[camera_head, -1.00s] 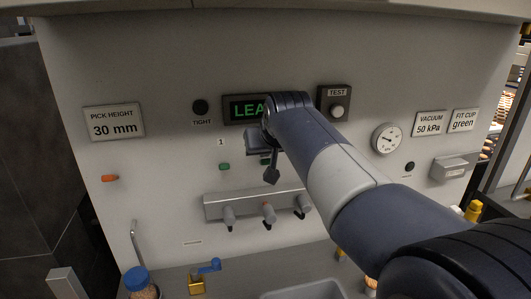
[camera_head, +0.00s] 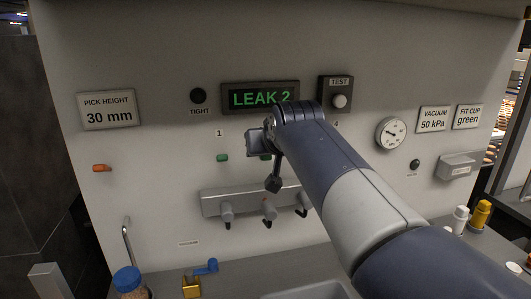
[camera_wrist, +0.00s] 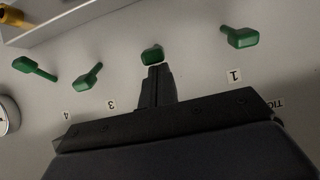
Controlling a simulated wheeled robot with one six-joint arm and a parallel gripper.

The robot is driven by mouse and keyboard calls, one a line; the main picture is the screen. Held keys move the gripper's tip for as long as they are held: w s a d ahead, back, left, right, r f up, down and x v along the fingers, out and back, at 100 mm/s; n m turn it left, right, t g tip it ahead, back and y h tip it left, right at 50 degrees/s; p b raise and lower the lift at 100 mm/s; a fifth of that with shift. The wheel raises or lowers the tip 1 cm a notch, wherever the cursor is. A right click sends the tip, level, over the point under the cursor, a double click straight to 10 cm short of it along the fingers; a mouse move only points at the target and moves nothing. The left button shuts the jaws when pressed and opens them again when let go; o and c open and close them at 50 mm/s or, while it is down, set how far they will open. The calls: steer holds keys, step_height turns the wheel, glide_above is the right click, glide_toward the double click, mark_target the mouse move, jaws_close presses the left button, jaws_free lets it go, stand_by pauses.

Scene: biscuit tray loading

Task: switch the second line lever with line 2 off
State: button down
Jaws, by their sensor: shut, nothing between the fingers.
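In the head view my gripper (camera_head: 273,185) points down in front of the panel. The display (camera_head: 262,97) reads LEAK 2.
Lever 1 (camera_wrist: 240,38) is on one side of lever 2; levers 3 (camera_wrist: 88,75) and 4 (camera_wrist: 35,68) are on the other. A grey manifold with taps (camera_head: 245,203) lies below. A TEST button (camera_head: 339,101) and gauge (camera_head: 391,133) are to the right.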

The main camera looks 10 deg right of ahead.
steer(key=f+t+b, duration=0.2)
steer(key=b, duration=0.4)
steer(key=s+f+t+b, duration=0.1)
steer(key=f+t+b, duration=0.1)
steer(key=b, duration=0.5)
steer(key=f+t+b, duration=0.2)
steer(key=b, duration=0.5)
steer(key=shift+s+t, duration=0.35)
steer(key=shift+t, duration=0.05)
steer(key=shift+r, duration=0.2)
steer(key=shift+p, duration=0.3)
